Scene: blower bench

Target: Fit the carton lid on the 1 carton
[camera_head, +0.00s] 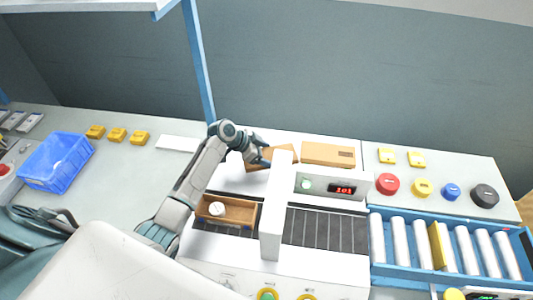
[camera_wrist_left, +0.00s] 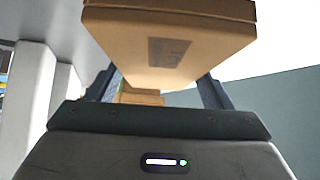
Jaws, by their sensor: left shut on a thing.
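My left gripper (camera_head: 264,155) is shut on a brown carton lid (camera_head: 284,151), behind the white housing of the bench machine. In the left wrist view the lid (camera_wrist_left: 165,45) fills the space above and between the fingers, with a grey printed square on its face. An open brown carton (camera_head: 222,227) sits on the dark conveyor at the left of the white arch, with a white round item (camera_head: 217,209) inside. The held lid is behind and apart from this carton. My right gripper is not in view.
Another brown lid-like box (camera_head: 328,154) lies right of the held lid. The tall white arch (camera_head: 274,205) stands over the conveyor, close to the carton. A red-digit display (camera_head: 343,190) is at its right. A blue crate (camera_head: 56,162) and a roller track (camera_head: 398,242) flank the bench.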

